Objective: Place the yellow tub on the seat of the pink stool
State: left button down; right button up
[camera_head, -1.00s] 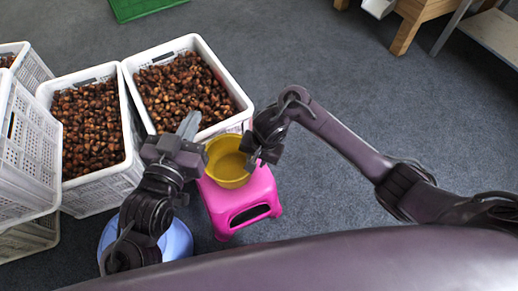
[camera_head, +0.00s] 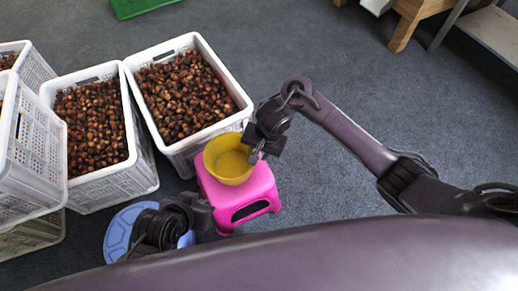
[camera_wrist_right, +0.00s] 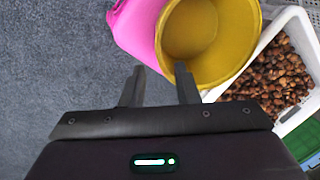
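The yellow tub (camera_head: 229,165) is upright on the seat of the pink stool (camera_head: 243,196), toward its back edge. In the right wrist view, the tub (camera_wrist_right: 225,45) shows at the top, with the pink stool (camera_wrist_right: 145,25) beyond it. My right gripper (camera_head: 262,150) is at the tub's right side. In its wrist view the fingers are apart; one overlaps the tub's rim and the other is outside it. I cannot tell whether the finger touches the rim. My left gripper (camera_head: 200,213) is low, left of the stool, with its fingers unclear.
White crates of chestnuts stand behind and left of the stool, the nearest crate (camera_head: 180,153) close to the tub. A blue round object (camera_head: 118,234) is under my left arm. A green crate (camera_head: 140,8) and wooden furniture (camera_head: 405,30) are farther back. Floor at right is clear.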

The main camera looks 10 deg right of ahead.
jog(key=s+a+n+t+y, duration=0.2)
jog(key=s+a+n+y, duration=0.2)
jog(key=s+a+n, duration=0.35)
jog(key=s+d+r+n+t+h, duration=0.1)
jog(key=s+d+r+n+h, duration=0.1)
jog(key=s+d, duration=0.5)
notch_tip(320, 180, up, 2)
jog(key=shift+d+r+n+t+h, duration=0.2)
jog(key=shift+d+n+t+h, duration=0.15)
jog(key=shift+d+n, duration=0.4)
